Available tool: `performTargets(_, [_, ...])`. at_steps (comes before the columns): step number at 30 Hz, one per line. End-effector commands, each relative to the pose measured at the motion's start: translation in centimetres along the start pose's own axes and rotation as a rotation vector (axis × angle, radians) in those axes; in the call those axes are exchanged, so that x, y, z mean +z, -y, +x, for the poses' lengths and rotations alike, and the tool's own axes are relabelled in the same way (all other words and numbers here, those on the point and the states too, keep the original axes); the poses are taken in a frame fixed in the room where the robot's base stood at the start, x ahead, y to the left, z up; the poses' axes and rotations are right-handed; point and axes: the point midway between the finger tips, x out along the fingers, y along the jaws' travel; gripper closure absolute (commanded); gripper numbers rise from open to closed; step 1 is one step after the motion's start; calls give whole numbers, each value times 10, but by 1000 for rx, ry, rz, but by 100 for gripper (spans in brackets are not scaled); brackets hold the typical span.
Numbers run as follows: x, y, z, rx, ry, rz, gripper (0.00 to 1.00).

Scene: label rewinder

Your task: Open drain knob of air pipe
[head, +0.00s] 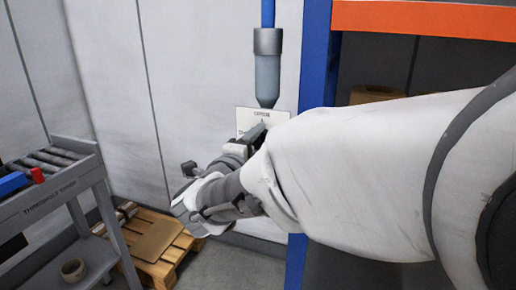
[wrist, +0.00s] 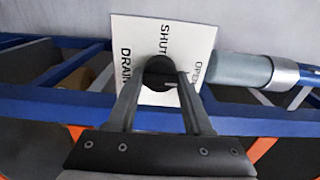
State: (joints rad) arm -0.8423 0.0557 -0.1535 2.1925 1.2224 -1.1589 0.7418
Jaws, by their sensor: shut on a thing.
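The air pipe is a grey cylinder (head: 268,75) hanging at the wall on a blue hose in the head view. It also shows at the right of the wrist view (wrist: 238,71). Beside its lower end is a white label plate (head: 246,116), which reads DRAIN, SHUT and OPEN in the wrist view (wrist: 128,48). The black drain knob (wrist: 159,67) sits in front of this plate. My gripper (wrist: 161,84) is shut on the knob, one finger on each side. Part of the knob is hidden by the fingers, and its pointer direction is unclear. In the head view my gripper (head: 259,131) covers the knob.
A blue rack upright (head: 317,60) with an orange beam (head: 425,20) stands close to the right of the pipe. A grey roller cart (head: 60,190) is at the left. A wooden pallet (head: 160,262) lies on the floor below, by the pale wall.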

Motion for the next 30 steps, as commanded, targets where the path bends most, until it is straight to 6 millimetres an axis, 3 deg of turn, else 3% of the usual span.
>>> performTargets(16, [1, 0, 0, 1, 3, 28, 100])
performTargets(17, [1, 0, 0, 1, 3, 28, 47])
performTargets(21, [1, 0, 0, 1, 2, 27, 22])
performTargets(30, [0, 0, -1, 1, 1, 26, 19])
